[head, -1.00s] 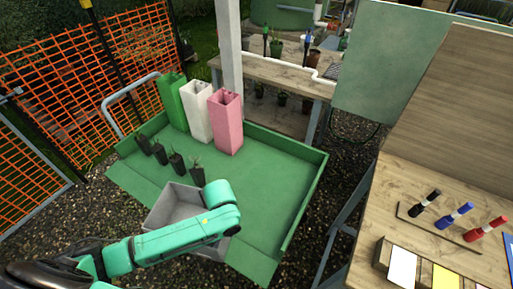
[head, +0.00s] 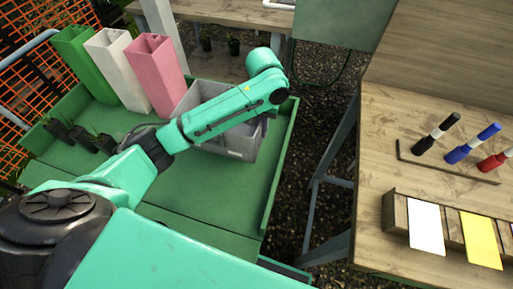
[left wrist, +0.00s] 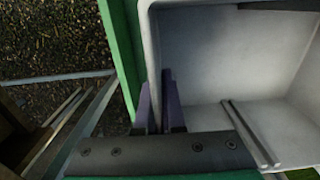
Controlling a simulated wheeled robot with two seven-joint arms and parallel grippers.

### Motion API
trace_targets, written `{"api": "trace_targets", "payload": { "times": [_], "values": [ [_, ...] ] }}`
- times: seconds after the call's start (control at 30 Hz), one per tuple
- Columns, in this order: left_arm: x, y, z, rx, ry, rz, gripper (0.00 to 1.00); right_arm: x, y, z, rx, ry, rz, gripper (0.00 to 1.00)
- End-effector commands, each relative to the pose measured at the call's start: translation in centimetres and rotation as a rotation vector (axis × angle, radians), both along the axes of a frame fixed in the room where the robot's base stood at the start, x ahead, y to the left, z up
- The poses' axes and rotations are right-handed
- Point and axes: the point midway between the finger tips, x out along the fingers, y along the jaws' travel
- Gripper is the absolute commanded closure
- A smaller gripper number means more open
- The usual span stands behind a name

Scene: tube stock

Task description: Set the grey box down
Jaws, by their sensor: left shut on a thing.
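The grey box (head: 238,146) is open-topped and sits low over the right part of the green tray (head: 205,197), near its right wall and in front of the pink tube. It looks upright; I cannot tell whether its base touches the tray. My left arm reaches across the box and hides part of it and the gripper in the head view. In the left wrist view my left gripper (left wrist: 158,100) is shut on the box's side wall, one finger on each side. My right gripper is not in view.
Green (head: 84,62), white (head: 117,68) and pink (head: 156,76) square tubes stand at the tray's back. Small black plant pots (head: 80,135) stand at its left. A wooden bench (head: 400,150) with markers is at the right. The tray's front middle is clear.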

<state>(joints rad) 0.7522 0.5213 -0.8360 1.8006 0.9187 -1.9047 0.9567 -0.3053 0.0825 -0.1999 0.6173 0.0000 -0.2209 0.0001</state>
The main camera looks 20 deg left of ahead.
Motion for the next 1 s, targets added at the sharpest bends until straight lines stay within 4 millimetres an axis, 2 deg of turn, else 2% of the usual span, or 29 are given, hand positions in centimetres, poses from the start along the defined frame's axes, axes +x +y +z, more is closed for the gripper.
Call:
{"api": "trace_targets", "payload": {
  "times": [0.03, 0.1, 0.2, 0.5, 0.83, 0.87, 0.9, 0.93, 1.0],
  "values": [
    [-0.1, 0.1, -1.9, 0.004, 0.003, 0.002, 1.00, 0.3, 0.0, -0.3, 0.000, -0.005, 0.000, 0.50],
    [-0.1, 0.2, -4.2, 0.005, 0.002, 0.001, 1.00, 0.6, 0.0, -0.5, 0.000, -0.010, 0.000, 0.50],
    [-0.1, 0.1, -6.7, 0.003, 0.000, 0.001, 1.00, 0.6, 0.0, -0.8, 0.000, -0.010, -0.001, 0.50],
    [0.0, 0.1, -11.9, 0.002, -0.001, 0.000, 1.00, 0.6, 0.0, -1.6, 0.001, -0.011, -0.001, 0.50],
    [0.0, 0.1, -12.4, 0.001, -0.003, 0.000, 1.00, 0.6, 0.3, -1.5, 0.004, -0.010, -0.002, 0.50],
    [0.0, 0.1, -12.4, 0.001, -0.002, 0.000, 0.90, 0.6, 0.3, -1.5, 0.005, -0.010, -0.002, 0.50],
    [0.0, 0.1, -12.4, 0.001, -0.003, 0.000, 0.75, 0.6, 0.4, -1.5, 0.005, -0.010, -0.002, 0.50],
    [0.0, 0.1, -12.4, 0.001, -0.003, 0.000, 0.64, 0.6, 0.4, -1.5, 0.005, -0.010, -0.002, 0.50],
    [0.0, 0.1, -12.4, 0.001, -0.002, 0.000, 0.64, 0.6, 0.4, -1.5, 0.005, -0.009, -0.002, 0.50]
  ]
}}
